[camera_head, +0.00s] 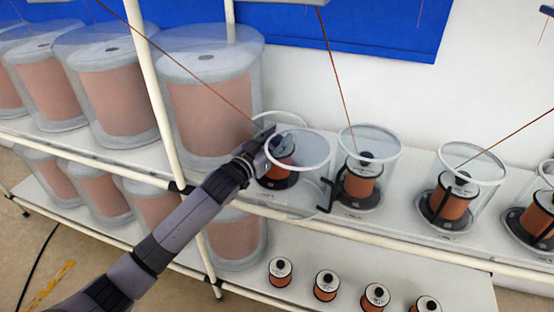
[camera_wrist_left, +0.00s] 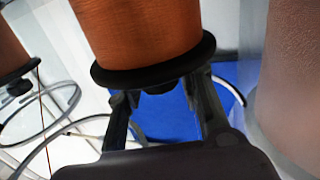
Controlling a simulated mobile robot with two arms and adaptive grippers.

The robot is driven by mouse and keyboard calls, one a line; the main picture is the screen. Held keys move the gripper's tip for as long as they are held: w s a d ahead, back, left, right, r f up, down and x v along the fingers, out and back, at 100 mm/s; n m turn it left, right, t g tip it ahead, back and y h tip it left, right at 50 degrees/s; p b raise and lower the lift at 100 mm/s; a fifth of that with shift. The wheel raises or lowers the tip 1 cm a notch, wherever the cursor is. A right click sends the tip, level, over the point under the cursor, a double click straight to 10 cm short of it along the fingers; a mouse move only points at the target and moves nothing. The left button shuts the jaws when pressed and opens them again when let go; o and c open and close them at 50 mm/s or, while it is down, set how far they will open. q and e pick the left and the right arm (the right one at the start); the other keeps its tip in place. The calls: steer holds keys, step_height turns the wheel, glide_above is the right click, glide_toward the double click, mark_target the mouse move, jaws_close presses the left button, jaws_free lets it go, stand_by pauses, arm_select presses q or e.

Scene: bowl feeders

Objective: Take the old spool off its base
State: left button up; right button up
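The copper spool (camera_head: 280,172) stands in the leftmost small feeder on the upper shelf, over a dark base (camera_head: 282,182). My left arm partly covers it. My left gripper (camera_head: 264,137) is at the top of this spool, inside or against the clear feeder's rim; I cannot tell which. In the left wrist view the spool (camera_wrist_left: 140,30) shows its copper winding and a black flange (camera_wrist_left: 155,68). The two fingers of my left gripper (camera_wrist_left: 163,98) stand apart on either side of the black knob (camera_wrist_left: 160,87), with gaps beside it. My right gripper is out of view.
Clear feeders with copper spools (camera_head: 360,182) and (camera_head: 452,200) stand to the right. Large clear drums (camera_head: 210,95) stand close on the left. Several small spools (camera_head: 326,285) stand on the lower shelf. A white post (camera_head: 158,95) and threads cross nearby.

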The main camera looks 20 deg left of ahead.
arm_select(q)
jaws_close()
stand_by(0.5)
steer(key=shift+w+r, duration=0.1)
steer(key=shift+r, duration=0.1)
